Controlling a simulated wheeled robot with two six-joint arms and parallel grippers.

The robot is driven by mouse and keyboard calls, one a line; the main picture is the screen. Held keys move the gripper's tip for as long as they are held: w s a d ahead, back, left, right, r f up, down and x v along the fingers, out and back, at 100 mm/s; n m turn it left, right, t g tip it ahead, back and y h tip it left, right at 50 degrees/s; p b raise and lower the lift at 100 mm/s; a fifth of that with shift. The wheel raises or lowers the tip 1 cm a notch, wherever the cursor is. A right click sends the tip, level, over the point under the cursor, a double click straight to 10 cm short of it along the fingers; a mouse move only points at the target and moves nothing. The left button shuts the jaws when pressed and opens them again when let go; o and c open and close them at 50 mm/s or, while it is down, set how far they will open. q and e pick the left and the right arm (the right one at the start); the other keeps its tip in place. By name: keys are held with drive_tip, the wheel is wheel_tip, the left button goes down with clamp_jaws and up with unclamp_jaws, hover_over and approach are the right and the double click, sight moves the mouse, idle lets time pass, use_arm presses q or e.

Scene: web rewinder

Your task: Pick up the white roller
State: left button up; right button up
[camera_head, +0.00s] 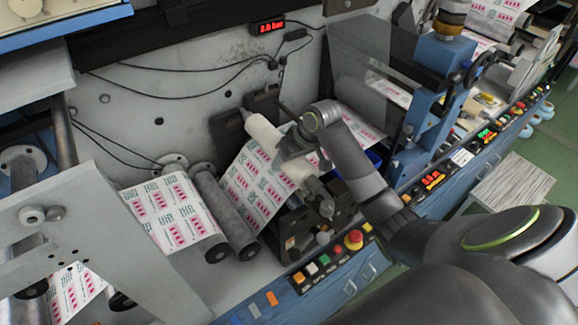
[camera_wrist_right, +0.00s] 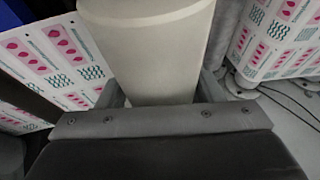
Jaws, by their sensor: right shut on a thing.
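The white roller (camera_head: 264,133) lies slantwise in the middle of the machine in the head view, over the printed web. My right gripper (camera_head: 292,148) is on the roller's middle, coming from the right, and is shut on it. In the right wrist view the roller (camera_wrist_right: 150,45) fills the centre, and the gripper's jaws (camera_wrist_right: 160,98) sit on both sides of it. The fingertips are hidden behind the roller. I cannot tell whether the roller still touches its black supports. My left gripper is not in view.
The printed web (camera_head: 255,185) runs below the roller, beside a grey roller (camera_head: 225,215). A black bracket (camera_head: 262,103) stands behind. A control panel (camera_head: 330,260) with coloured buttons lines the front edge. A blue frame (camera_head: 440,80) with a clear guard (camera_head: 357,75) stands to the right.

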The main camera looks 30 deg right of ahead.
wheel_tip(320, 180, up, 14)
drive_tip(key=s+d, duration=0.2)
drive_tip(key=s, duration=1.5)
drive_tip(key=shift+s+d+f, duration=0.2)
drive_tip(key=shift+s+f, duration=0.15)
drive_tip(key=shift+s, duration=0.05)
